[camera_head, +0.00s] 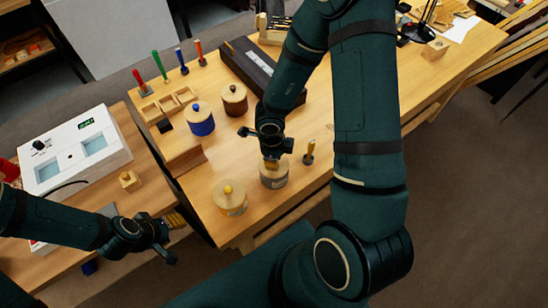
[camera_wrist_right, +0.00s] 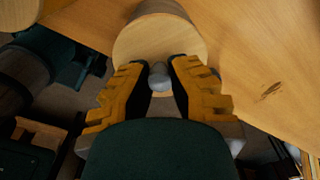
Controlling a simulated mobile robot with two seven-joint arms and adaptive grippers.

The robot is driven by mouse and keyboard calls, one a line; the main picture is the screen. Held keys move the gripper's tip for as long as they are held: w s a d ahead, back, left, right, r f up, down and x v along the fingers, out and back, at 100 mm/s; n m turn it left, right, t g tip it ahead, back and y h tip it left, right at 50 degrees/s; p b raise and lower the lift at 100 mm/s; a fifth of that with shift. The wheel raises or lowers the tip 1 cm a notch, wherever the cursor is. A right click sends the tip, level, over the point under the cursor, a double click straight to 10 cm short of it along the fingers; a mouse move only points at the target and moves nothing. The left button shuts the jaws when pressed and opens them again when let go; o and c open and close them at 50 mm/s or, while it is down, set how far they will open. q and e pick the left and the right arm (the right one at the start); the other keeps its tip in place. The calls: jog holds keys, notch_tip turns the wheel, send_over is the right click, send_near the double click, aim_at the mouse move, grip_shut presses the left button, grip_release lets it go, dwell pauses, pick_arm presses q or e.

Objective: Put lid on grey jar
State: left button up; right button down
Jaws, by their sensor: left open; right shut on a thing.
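The grey jar (camera_head: 273,181) stands near the front edge of the wooden bench, partly hidden under my right gripper (camera_head: 271,162). The right gripper is shut on the grey knob (camera_wrist_right: 160,76) of a round wooden lid (camera_wrist_right: 190,42). In the head view the lid is at the jar's mouth, mostly covered by the gripper. I cannot tell whether it rests on the rim or is just above it. My left gripper (camera_head: 172,238) is open and empty, off the bench's left front corner.
A lidded jar with a yellow knob (camera_head: 230,199) stands just left of the grey jar. A blue jar (camera_head: 201,122) and a brown jar (camera_head: 234,100) stand farther back. A white device (camera_head: 75,150) is at left.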

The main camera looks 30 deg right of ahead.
jog(key=shift+p, duration=0.3)
dwell(0.4)
dwell(0.3)
jog(key=shift+c, duration=2)
grip_release()
jog(key=shift+r+p, duration=1.25)
jog(key=shift+p, duration=0.2)
jog(key=shift+r+p, duration=0.45)
jog(key=shift+r, duration=1.8)
